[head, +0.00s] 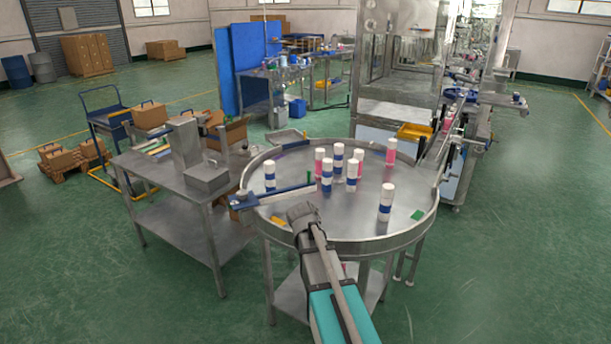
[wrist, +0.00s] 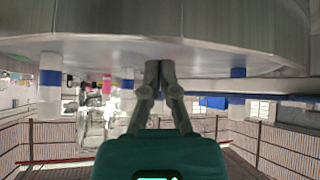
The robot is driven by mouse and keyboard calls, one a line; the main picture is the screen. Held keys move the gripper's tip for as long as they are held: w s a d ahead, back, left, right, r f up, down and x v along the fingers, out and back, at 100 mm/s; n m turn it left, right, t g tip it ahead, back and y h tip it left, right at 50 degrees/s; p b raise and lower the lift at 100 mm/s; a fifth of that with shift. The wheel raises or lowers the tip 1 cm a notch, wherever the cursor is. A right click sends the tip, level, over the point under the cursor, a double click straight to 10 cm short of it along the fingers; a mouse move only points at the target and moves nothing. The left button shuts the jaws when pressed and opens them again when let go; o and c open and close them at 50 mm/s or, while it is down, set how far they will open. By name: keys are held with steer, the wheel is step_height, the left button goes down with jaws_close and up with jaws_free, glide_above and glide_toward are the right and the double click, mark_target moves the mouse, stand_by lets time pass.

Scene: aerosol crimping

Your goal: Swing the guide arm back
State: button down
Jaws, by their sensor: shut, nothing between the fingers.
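The guide arm (head: 285,192) is a thin grey bar with blue along it. It runs from a blue block (head: 243,200) at the left rim of the round steel table (head: 340,222) inward over the top, and a small green piece stands near its inner end. My gripper (head: 303,212) is over the near left part of the table, just in front of the bar's inner end. The wrist view is upside down; there the two fingertips (wrist: 160,66) meet with nothing between them. A grey bar (wrist: 250,87) runs beside them on the right. I cannot tell whether they touch it.
Several white cans with blue or pink bands stand on the round table, such as one at right (head: 386,202) and one behind the bar (head: 270,176). A raised rim surrounds the table. A steel side table (head: 150,170) stands at left. The table's front right is mostly clear.

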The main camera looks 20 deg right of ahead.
mark_target(296, 187)
steer(key=w+d+n+t+h+b, duration=0.1)
steer(key=w+n, duration=0.1)
steer(key=w, duration=0.1)
steer(key=w+d+r+n+h+b, duration=0.1)
steer(key=w+n, duration=0.1)
steer(key=w+d+n+t+h+b, duration=0.1)
steer(key=w+n+h, duration=0.1)
steer(key=w, duration=0.1)
steer(key=shift+w+d+r+t+b, duration=0.2)
steer(key=shift+w+r+t+b, duration=0.1)
steer(key=shift+w+r+b, duration=0.1)
steer(key=w+r+n+t+b, duration=0.1)
steer(key=w+n, duration=0.2)
steer(key=w+a+n+t+b, duration=0.1)
steer(key=w+n+t, duration=0.1)
steer(key=w+n, duration=0.1)
steer(key=w+a+r+n+t+h+b, duration=0.1)
steer(key=w+n+b, duration=0.1)
steer(key=w+n, duration=0.1)
steer(key=shift+w+r+t, duration=0.3)
steer(key=shift+w+a+r+n+t+b, duration=0.15)
steer(key=shift+w+a+n+t+b, duration=0.1)
steer(key=shift+w+n, duration=0.25)
steer(key=shift+w+a+r+n+t+b, duration=0.15)
steer(key=shift+w+n+t, duration=0.1)
steer(key=shift+n, duration=0.45)
steer(key=shift+w+d, duration=0.1)
